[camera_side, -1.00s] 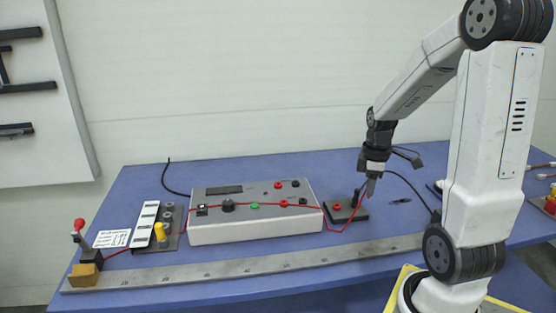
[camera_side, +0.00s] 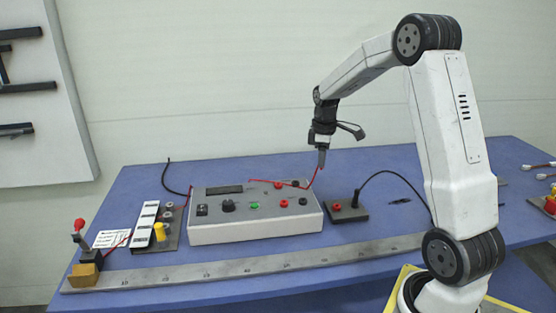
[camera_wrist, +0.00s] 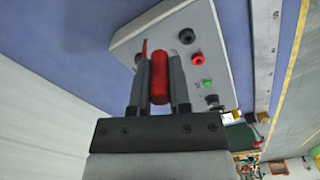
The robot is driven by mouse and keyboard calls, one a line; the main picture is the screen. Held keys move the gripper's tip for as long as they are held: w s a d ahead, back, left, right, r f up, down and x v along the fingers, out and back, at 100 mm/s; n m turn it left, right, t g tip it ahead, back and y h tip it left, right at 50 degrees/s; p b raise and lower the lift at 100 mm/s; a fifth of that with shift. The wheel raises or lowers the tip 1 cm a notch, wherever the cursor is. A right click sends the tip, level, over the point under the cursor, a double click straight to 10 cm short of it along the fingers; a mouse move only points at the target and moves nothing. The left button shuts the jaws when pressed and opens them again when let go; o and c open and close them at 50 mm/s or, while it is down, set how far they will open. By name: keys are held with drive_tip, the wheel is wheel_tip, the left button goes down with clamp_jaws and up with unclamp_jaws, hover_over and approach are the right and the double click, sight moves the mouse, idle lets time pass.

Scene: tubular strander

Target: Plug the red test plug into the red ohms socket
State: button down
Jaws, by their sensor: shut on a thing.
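My gripper (camera_side: 321,166) hangs in the air above the right end of the grey meter box (camera_side: 262,232). It is shut on the red test plug (camera_wrist: 159,82), which stands between the fingers in the wrist view. A red lead (camera_side: 312,183) runs from the gripper leftwards over the box. The wrist view shows one red socket (camera_wrist: 197,60). Labels are too small to read, so I cannot tell which is ohms.
A dark block (camera_side: 347,214) with a red socket and a black lead stands right of the box. A long steel ruler (camera_side: 220,273) lies in front. A panel with a yellow part (camera_side: 160,232) and a red-topped clamp (camera_side: 80,226) are at the left.

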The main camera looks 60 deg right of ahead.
drive_tip(key=w+a+f, duration=0.1)
drive_tip(key=w+a, duration=0.1)
drive_tip(key=w, duration=1.1)
drive_tip(key=shift+w+a, duration=0.15)
drive_tip(key=shift+a, duration=0.1)
drive_tip(key=shift+f, duration=0.1)
drive_tip(key=shift+f, duration=0.15)
drive_tip(key=shift+f, duration=2.85)
drive_tip(key=shift+f, duration=1.05)
drive_tip(key=shift+c, duration=2.4)
unclamp_jaws()
drive_tip(key=shift+r, duration=0.1)
wheel_tip(320, 180, up, 8)
